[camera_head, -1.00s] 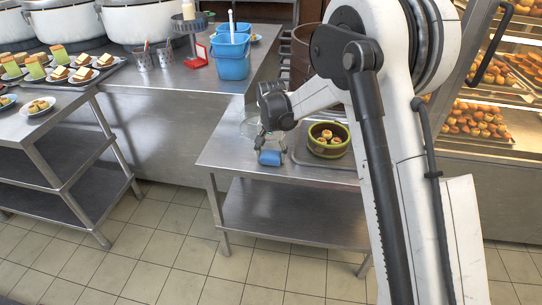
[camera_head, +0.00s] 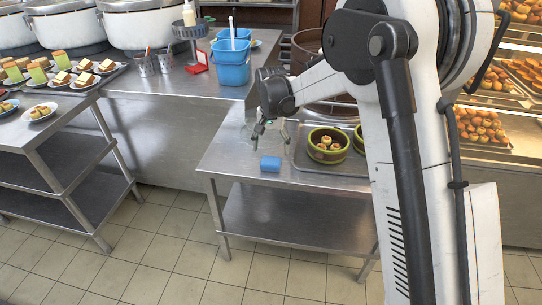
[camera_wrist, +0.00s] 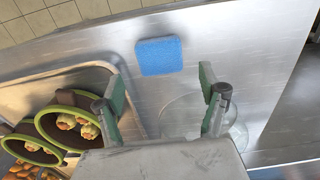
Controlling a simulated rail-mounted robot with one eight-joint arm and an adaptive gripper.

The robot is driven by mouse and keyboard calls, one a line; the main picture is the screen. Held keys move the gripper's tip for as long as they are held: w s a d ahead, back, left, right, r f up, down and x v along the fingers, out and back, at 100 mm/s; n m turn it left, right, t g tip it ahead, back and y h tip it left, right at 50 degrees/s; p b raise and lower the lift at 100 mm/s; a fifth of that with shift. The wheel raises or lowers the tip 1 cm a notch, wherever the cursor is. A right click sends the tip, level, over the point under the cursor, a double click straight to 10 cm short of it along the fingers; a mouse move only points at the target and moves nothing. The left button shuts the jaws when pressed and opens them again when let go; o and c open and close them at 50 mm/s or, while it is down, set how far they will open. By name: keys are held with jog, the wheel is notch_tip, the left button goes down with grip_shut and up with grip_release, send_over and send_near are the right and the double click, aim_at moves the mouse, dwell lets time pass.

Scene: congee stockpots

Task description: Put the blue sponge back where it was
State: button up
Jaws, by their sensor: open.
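The blue sponge (camera_head: 270,163) lies flat on the small steel table (camera_head: 226,160), near its front edge and left of the tray. It also shows in the wrist view (camera_wrist: 160,56), ahead of the fingertips and apart from them. My gripper (camera_head: 267,136) is open and empty, above and behind the sponge in the head view. In the wrist view its two green-padded fingers (camera_wrist: 160,88) stand wide apart with bare steel between them.
A metal tray (camera_head: 300,160) with green-rimmed bowls of buns (camera_head: 328,145) stands right of the sponge. A clear glass bowl (camera_wrist: 185,117) sits close to my fingers. Blue buckets (camera_head: 232,74) stand on the back counter. Bare table surrounds the sponge's left side.

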aim_at(271, 160)
jog(key=s+d+r+t, duration=0.1)
jog(key=s+d+r, duration=0.2)
jog(key=r, duration=0.4)
jog(key=s+d+r+t, duration=0.1)
jog(key=s+d+r, duration=0.3)
jog(key=r, duration=0.4)
jog(key=s+d+r+n+t, duration=0.1)
jog(key=s+d+r, duration=0.2)
jog(key=s, duration=0.2)
jog(key=s+d+r+t, duration=0.1)
jog(key=s+d+r, duration=0.15)
jog(key=s, duration=0.25)
jog(key=s+d+f+t, duration=0.1)
jog(key=s+d, duration=0.1)
jog(key=s, duration=0.4)
jog(key=s+d+f+t, duration=0.1)
jog(key=s+d, duration=0.2)
jog(key=s, duration=0.3)
jog(key=s+d+f+n+t, duration=0.1)
jog(key=s+d, duration=0.2)
jog(key=s, duration=0.3)
jog(key=shift+p, duration=0.4)
jog(key=shift+s, duration=0.1)
notch_tip(271, 160, up, 3)
jog(key=p, duration=0.2)
jog(key=shift+f+p, duration=0.15)
jog(key=shift+p, duration=0.25)
